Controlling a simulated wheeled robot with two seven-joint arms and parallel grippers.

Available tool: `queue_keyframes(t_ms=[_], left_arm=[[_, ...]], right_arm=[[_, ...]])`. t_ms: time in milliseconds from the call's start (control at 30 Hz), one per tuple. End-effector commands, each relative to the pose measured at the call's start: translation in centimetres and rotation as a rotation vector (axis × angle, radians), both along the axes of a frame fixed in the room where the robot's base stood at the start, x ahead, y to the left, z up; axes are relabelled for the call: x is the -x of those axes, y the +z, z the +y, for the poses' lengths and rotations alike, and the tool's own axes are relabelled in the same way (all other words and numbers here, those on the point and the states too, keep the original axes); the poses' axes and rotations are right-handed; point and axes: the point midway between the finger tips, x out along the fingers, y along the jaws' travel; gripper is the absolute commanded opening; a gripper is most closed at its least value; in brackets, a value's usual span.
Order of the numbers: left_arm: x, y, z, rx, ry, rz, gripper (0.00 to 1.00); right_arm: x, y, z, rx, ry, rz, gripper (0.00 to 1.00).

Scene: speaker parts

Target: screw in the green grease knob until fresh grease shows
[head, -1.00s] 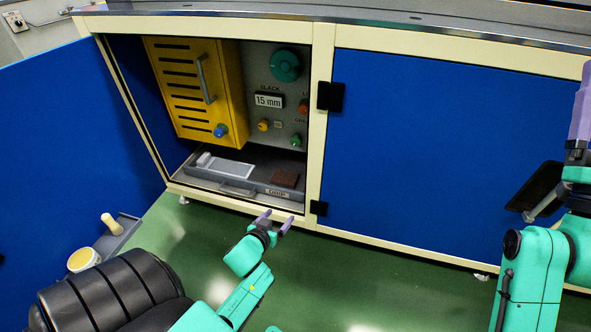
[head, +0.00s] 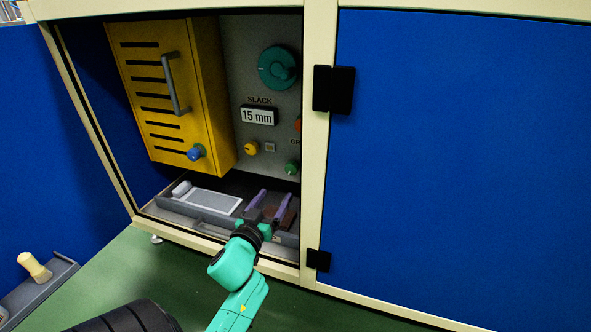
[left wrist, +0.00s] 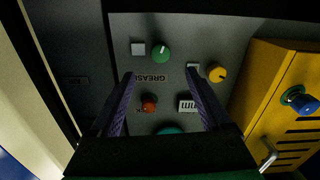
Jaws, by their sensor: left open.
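The green grease knob (head: 292,167) sits low on the grey panel inside the open cabinet, close to the right door post. In the left wrist view the green knob (left wrist: 161,54) shows ahead of the fingers with a pale mark on it, above an upside-down GREASE label (left wrist: 152,77). A small pale square (left wrist: 138,49) lies beside it; I see no clear grease there. My left gripper (head: 270,196) is open and empty, below and in front of the knob, over the drawer. Its fingers also show in the left wrist view (left wrist: 165,95). My right gripper is out of view.
A yellow slotted box (head: 165,90) with a blue knob (head: 196,152) stands left of the panel. The panel bears a yellow knob (head: 251,148), a teal dial (head: 278,68) and a 15 mm display (head: 258,116). A grey drawer (head: 175,211) lies below. The door post (head: 317,130) bounds the right.

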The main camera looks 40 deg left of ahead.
Motion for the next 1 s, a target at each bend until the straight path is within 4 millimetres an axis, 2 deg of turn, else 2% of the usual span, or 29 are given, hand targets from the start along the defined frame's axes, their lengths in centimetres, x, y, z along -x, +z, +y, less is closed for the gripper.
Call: queue_keyframes(t_ms=[400,500,633,867,900,967,1000], left_arm=[[-9.8,-0.4,3.4,-0.007,-0.001,-0.002,0.81],[-11.6,-0.4,4.0,-0.004,-0.001,-0.001,0.81],[-12.9,-0.2,4.5,-0.002,0.001,0.001,0.81],[-13.1,0.0,4.6,0.000,0.002,0.002,0.81],[-13.1,0.0,4.6,0.000,0.002,0.002,0.77],[-13.1,0.0,4.6,0.000,0.001,0.002,0.54],[-13.1,0.0,4.6,0.000,0.001,0.002,0.39]], right_arm=[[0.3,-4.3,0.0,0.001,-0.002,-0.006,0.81],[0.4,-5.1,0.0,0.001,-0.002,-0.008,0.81],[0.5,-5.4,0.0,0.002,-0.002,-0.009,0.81],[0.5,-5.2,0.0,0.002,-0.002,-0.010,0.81],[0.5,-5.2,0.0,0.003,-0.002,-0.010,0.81],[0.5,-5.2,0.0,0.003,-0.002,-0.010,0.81],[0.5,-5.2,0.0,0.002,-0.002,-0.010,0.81]])
